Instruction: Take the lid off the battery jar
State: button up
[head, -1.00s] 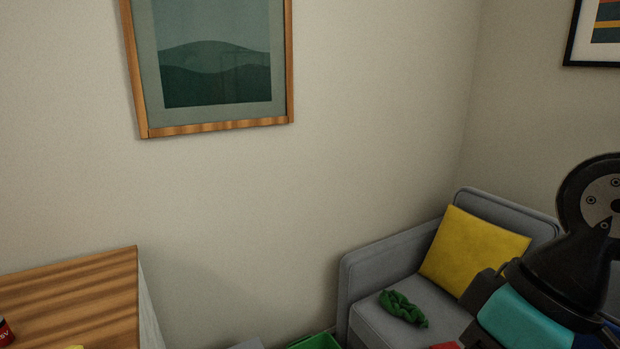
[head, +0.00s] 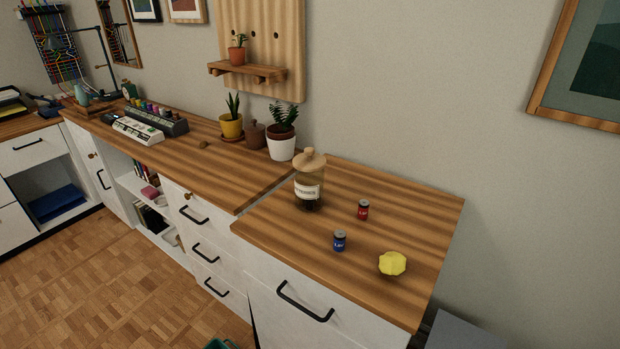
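The battery jar (head: 309,190) is a glass jar with a white label, standing upright near the back left of the right-hand wooden desk top (head: 400,205). Its wooden lid (head: 311,161), with a round knob, sits on the jar's mouth. Dark contents show low in the glass. A red battery (head: 363,210) and a blue battery (head: 340,241) stand upright on the desk to the right of the jar. My gripper is not in the head view now.
A crumpled yellow thing (head: 392,263) lies near the desk's front right. A white plant pot (head: 281,146) stands behind the jar to the left, with a yellow pot (head: 232,127) beyond. A black drawer handle (head: 305,302) sticks out of the desk front. Parquet floor (head: 130,270) is clear at lower left.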

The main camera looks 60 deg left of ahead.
aim_at(309, 161)
jog(key=u, duration=1.9)
jog(key=k, duration=0.45)
jog(key=u, duration=0.9)
jog(key=i, duration=1.2)
jog(key=z, duration=0.8)
jog(key=i, duration=0.35)
jog(key=z, duration=0.5)
